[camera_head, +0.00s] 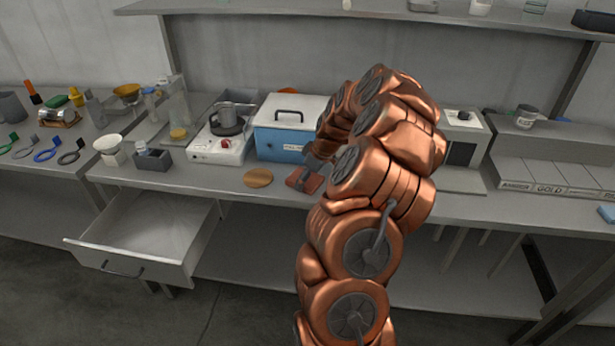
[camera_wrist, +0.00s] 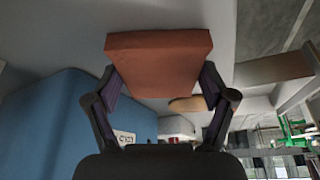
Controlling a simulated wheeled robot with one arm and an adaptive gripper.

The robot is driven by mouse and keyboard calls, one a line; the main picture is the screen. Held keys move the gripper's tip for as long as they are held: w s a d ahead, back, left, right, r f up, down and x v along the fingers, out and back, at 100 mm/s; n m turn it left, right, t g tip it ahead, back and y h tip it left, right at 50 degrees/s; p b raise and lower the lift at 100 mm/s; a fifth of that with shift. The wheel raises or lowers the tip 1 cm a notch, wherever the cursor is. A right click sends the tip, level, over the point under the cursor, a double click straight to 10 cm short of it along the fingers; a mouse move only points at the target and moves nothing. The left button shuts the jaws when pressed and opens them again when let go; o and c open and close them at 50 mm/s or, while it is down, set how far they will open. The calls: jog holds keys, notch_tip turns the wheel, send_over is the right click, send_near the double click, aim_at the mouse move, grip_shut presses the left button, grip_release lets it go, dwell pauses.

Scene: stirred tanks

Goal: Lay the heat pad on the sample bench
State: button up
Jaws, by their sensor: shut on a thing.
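The heat pad is a flat reddish-brown square block (camera_head: 304,180), at the front of the grey bench (camera_head: 225,186), just in front of the blue box. In the wrist view the heat pad (camera_wrist: 160,62) fills the top middle, held between both fingers of my gripper (camera_wrist: 160,82). My gripper (camera_head: 314,169) is shut on it and partly hidden by my arm in the head view. The pad is low at the bench top; I cannot tell whether it touches the surface. No label shows which bench is the sample bench.
A blue box with a white lid (camera_head: 283,140) stands close behind the pad. A round wooden disc (camera_head: 257,177) lies to its left. A hotplate with a pot (camera_head: 220,140) is further left. An open drawer (camera_head: 145,235) juts out at the front left. A shelf (camera_head: 380,12) runs above.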

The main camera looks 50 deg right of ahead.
jog(key=shift+f, duration=0.2)
jog(key=o, duration=0.9)
jog(key=shift+r, duration=0.1)
